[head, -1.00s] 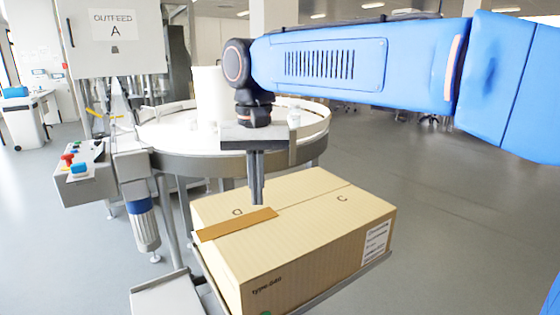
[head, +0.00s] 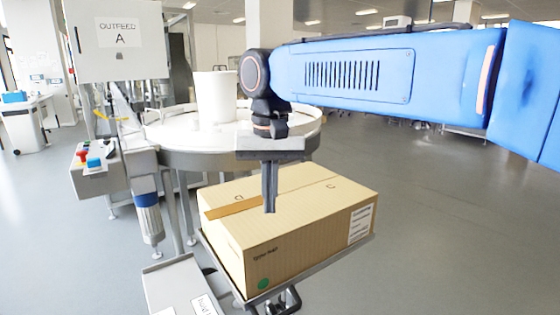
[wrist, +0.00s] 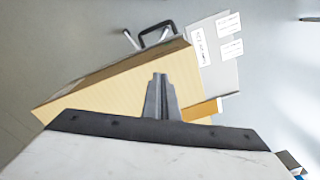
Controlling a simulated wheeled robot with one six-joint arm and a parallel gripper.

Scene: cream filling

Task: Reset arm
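The wrist view also shows the fingers (wrist: 160,82) pressed side by side over the box. My blue arm reaches in from the right. The cardboard box (head: 310,235) lies on a grey tray, with a strip of brown tape (head: 230,207) across its top seam. The box also shows in the wrist view (wrist: 100,98). Whether the fingertips touch the box cannot be told.
A round white table (head: 180,135) with a white cylinder (head: 215,97) stands behind the box. A control box (head: 92,160) with coloured buttons and a machine panel marked OUTFEED A (head: 117,40) are at the left. Open floor (head: 450,220) lies to the right.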

